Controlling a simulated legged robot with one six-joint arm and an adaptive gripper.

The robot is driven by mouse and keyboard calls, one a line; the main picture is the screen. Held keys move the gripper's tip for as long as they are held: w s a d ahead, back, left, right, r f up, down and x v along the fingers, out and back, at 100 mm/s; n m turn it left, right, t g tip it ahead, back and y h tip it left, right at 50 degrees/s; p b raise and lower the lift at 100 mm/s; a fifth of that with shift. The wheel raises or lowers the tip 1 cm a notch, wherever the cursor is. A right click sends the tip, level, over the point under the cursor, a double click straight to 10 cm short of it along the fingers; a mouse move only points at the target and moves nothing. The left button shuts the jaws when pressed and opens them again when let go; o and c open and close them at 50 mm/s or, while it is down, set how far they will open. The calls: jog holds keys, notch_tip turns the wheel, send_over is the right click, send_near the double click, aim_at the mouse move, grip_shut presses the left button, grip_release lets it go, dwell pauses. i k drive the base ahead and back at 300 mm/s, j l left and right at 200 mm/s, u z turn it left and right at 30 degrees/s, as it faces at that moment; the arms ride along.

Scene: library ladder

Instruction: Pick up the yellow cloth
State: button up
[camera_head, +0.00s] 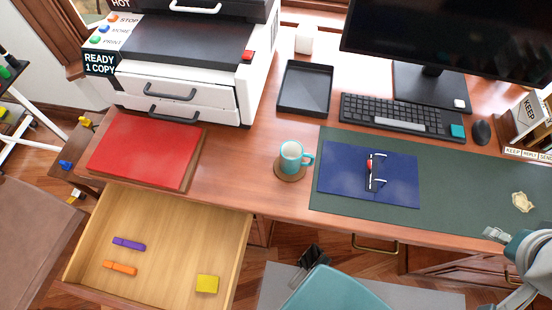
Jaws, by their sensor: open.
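A small, crumpled pale yellow piece (522,202), which looks like the cloth, lies on the green desk mat (470,180) near the desk's right front edge. A flat, bright yellow square (207,284) lies in the open drawer; it looks more like a note pad, but I cannot be sure. My gripper (497,234) is at the lower right, apart from the pale yellow piece and in front of it. It is open and appears empty. Its fingers are small and partly cut by the view of my arm.
A red book (140,150) lies left, by a printer (185,60). The open drawer (165,230) sticks out at lower left. A teal chair (338,290) stands in front.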

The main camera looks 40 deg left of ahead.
aim_at(205, 284)
jog(key=u, duration=0.5)
jog(key=k+u, duration=0.1)
jog(key=u, duration=0.85)
jog(key=k+j+u, duration=0.1)
jog(key=u, duration=0.35)
jog(key=j+u, duration=0.1)
jog(key=u, duration=0.85)
jog(key=l+u, duration=0.15)
jog(key=u, duration=0.15)
jog(key=l+u, duration=0.15)
jog(key=u, duration=0.15)
